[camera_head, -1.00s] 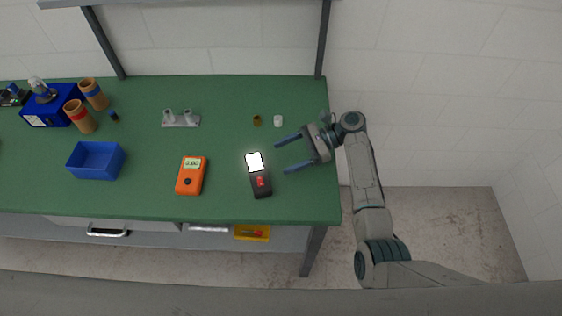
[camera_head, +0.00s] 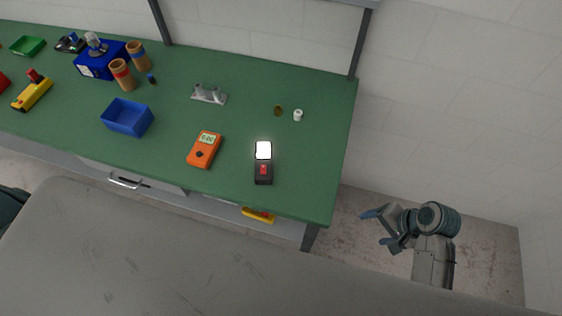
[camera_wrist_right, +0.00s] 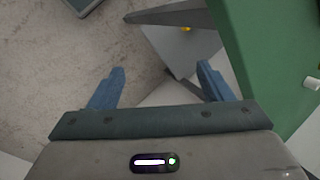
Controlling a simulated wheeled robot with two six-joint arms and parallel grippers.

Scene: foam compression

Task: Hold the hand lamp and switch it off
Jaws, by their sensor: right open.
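The hand lamp (camera_head: 263,172) lies on the green bench near its front right part. It is black with a red switch, and its square panel glows white. My right gripper (camera_head: 374,229) is off the bench, beyond its right edge and over the floor, well apart from the lamp. In the right wrist view the gripper (camera_wrist_right: 162,82) has its two blue fingers spread with nothing between them. The lamp is not in the right wrist view. My left gripper is not in view.
The green bench (camera_head: 316,180) holds an orange meter (camera_head: 205,150), a blue bin (camera_head: 128,117), a grey holder (camera_head: 209,94), a small white cylinder (camera_head: 298,115) and a brown piece (camera_head: 278,111). The bench top around the lamp is clear. A bench leg (camera_head: 309,238) stands at the front right corner.

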